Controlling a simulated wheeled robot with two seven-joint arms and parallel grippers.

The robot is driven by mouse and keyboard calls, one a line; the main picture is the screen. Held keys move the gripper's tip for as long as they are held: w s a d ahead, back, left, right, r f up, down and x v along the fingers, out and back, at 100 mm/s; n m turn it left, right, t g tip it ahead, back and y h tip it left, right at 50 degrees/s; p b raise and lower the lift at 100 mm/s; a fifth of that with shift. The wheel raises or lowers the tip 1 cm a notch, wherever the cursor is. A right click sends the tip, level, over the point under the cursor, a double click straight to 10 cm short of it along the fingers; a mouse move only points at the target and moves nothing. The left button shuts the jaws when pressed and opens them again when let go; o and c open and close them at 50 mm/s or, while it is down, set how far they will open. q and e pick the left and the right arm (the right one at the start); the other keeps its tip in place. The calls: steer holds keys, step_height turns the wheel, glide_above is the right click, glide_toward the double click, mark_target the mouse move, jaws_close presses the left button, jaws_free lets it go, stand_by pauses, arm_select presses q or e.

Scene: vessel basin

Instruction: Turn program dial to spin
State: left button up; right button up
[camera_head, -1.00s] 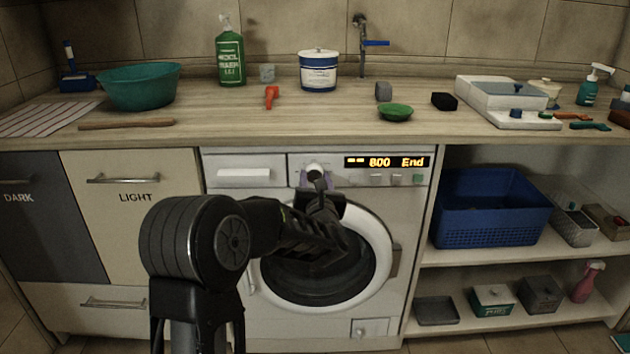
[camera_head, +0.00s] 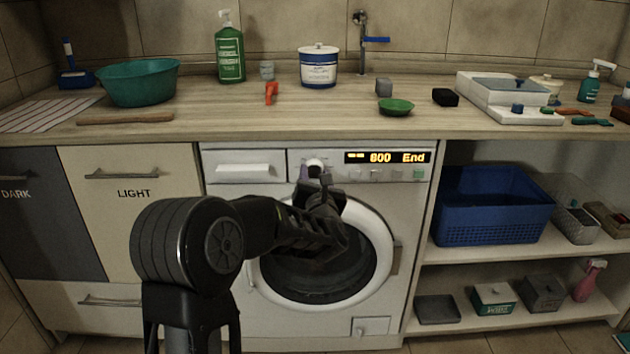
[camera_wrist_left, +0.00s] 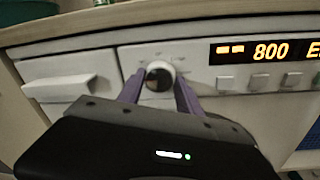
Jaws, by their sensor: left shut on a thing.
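The washing machine (camera_head: 222,200) stands under the counter, its display (camera_head: 387,158) reading "800 End". The white program dial (camera_head: 314,167) sits on the panel left of the display. My left gripper (camera_head: 313,174) is at the dial. In the left wrist view its two purple fingers lie on either side of the dial (camera_wrist_left: 159,75), and the gripper (camera_wrist_left: 160,88) is shut on it. The dial's face is partly dark in that view, and its pointer mark cannot be made out. My right gripper is not in view.
A drawer handle (camera_head: 243,170) lies left of the dial and several small buttons (camera_head: 375,174) lie under the display. The wooden counter edge (camera_head: 300,140) runs just above the panel. The round door is below, partly behind my left arm.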

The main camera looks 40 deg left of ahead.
arm_select(q)
steer(key=m+b, duration=0.3)
steer(key=shift+f, duration=0.25)
steer(key=m+b, duration=0.1)
steer(key=m, duration=0.1)
steer(key=shift+m, duration=0.3)
steer(key=shift+r+m+b, duration=0.15)
steer(key=shift+m+b, duration=0.45)
steer(key=shift+m, duration=0.5)
steer(key=o, duration=1.4)
steer(key=shift+c, duration=0.2)
steer(key=shift+s, duration=0.15)
steer(key=v, duration=0.7)
steer(key=shift+s+d+p, duration=0.15)
steer(key=shift+s+p, duration=0.1)
steer(key=shift+p, duration=0.1)
